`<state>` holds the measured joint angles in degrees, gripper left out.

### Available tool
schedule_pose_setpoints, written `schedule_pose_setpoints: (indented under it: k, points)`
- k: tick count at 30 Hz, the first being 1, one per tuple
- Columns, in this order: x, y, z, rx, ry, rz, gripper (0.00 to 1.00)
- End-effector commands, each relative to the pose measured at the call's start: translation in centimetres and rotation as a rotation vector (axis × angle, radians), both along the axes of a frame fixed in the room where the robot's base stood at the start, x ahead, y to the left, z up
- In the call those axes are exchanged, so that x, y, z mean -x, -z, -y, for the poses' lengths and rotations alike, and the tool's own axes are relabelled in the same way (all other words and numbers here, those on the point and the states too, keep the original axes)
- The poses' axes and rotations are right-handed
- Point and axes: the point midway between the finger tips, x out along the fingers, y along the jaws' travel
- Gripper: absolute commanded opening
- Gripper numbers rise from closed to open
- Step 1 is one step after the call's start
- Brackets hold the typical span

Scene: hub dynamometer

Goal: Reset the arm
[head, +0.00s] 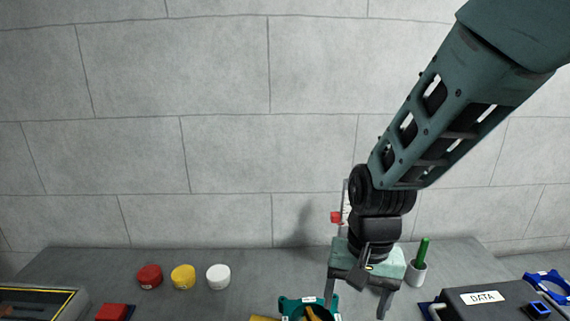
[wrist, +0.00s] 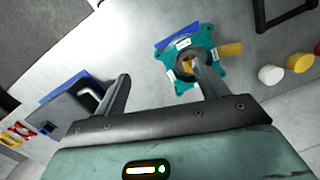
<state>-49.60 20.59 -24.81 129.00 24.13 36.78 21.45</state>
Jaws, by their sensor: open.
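My gripper (head: 356,298) hangs fingers-down from my arm above the grey table, right of the middle in the head view. In the wrist view my gripper (wrist: 163,88) shows its two fingers wide apart, with nothing between them. A teal hub fixture (head: 290,306) with white labels is at the bottom edge of the head view, left of my gripper. In the wrist view the whole fixture (wrist: 166,59) shows, with a yellow tab on one side and a blue edge on another. One finger overlaps its middle in that view, and contact cannot be told.
Red (head: 150,276), yellow (head: 183,277) and white (head: 218,276) caps stand at the back left. A dark DATA box (head: 485,298) is at right, near a white cup (head: 416,273) holding a green stick. A red block (head: 112,312) is front left. A grey wall (head: 225,150) stands behind.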

Motion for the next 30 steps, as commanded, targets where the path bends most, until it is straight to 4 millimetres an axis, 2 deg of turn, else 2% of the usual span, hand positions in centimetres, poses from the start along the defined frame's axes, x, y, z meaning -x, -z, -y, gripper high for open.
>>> schedule_pose_setpoints:
  k: [1,6,12,18,30]
  points:
    - [1.8,-0.4,-0.4,-0.036,-0.087,-0.007,0.72]
    - [7.6,-2.4,-0.9,-0.095,-0.439,0.021,0.72]
    - [12.4,-3.6,0.0,-0.064,-0.782,0.095,0.72]
    - [14.1,-3.7,0.7,-0.022,-0.931,0.128,0.72]
    - [14.3,-3.7,0.7,-0.019,-0.942,0.129,0.72]
